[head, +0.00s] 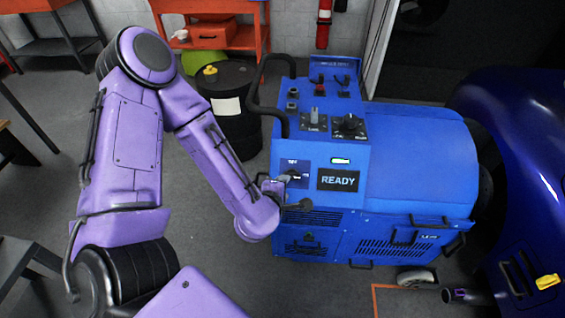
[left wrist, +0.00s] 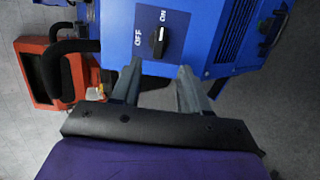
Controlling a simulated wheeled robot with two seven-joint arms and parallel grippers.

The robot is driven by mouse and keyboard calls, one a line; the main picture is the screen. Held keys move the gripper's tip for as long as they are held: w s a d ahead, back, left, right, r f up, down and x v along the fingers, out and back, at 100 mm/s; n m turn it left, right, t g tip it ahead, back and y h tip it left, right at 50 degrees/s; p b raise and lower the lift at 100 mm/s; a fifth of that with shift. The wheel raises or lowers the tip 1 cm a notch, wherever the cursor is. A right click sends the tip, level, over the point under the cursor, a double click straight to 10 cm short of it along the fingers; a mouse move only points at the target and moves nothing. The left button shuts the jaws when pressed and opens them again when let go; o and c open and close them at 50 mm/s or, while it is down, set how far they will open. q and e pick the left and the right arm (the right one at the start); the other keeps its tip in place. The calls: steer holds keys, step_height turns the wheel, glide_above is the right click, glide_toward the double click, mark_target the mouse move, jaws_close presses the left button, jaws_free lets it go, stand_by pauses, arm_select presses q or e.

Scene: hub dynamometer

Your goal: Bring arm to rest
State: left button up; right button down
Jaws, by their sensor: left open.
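The blue dynamometer (head: 415,165) stands right of centre in the head view, with a display reading READY (head: 338,180) on its front panel. A dark rotary knob (head: 294,176) is beside that display. In the left wrist view the knob (left wrist: 159,43) sits on a dark plate marked OFF and ON, and its white mark lies on the ON side. My left gripper (head: 283,188) is just in front of the panel. In the left wrist view its fingers (left wrist: 158,76) are apart, with nothing between them and the knob beyond the tips. My right gripper is not in view.
A black drum (head: 230,110) stands behind my left arm, left of the machine. A black handle rail (head: 262,105) curves along the machine's left edge. A dark blue car (head: 525,170) is at the right. Orange benches are at the back. Grey floor is clear in front.

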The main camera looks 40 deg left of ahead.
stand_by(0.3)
arm_select(q)
steer(key=s+a+f+m+g, duration=0.1)
steer(key=s+f+m+g, duration=0.6)
steer(key=s+f+m, duration=0.9)
steer(key=s+f, duration=0.2)
steer(key=s, duration=0.3)
steer(key=shift+s+a+g, duration=0.15)
steer(key=shift+a+g, duration=0.05)
steer(key=shift+g, duration=0.1)
